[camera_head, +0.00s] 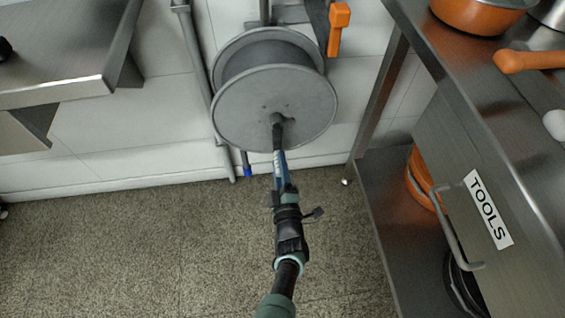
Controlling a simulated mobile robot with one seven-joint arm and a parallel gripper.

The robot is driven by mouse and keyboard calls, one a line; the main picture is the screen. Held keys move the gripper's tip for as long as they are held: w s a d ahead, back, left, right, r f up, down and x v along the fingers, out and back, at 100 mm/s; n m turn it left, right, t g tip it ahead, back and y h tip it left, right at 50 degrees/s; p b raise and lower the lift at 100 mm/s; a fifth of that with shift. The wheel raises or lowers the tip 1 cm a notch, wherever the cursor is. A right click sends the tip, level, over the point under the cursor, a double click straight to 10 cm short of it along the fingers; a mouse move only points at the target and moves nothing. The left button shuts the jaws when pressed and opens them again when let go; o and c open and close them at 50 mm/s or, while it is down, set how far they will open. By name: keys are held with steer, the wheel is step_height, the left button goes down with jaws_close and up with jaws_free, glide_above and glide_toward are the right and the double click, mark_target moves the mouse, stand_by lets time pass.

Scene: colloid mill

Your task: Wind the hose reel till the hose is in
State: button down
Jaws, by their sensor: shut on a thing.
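The grey hose reel (235,110) is mounted by the white wall at the top middle, with its round front disc facing me. A dark crank handle (277,122) sticks out from the disc, a little right of its middle. My gripper (280,155) is in front of the disc and shut on the crank handle; the fingers partly hide the grip. A short dark length, perhaps the hose end, hangs below the reel with a blue tip (248,172), just above the floor.
An orange handle (338,28) is right of the reel. A grey pipe (195,60) runs down the wall at its left. A steel table (60,75) stands at left, a steel bench with a TOOLS drawer (488,208) at right. The floor between is clear.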

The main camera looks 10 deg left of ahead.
steer(key=shift+s+a+f, duration=0.1)
steer(key=shift+a, duration=0.1)
steer(key=c, duration=0.7)
jaws_free()
steer(key=shift+o, duration=0.5)
steer(key=shift+d, duration=0.1)
steer(key=p+v, duration=0.6)
steer(key=v, duration=0.7)
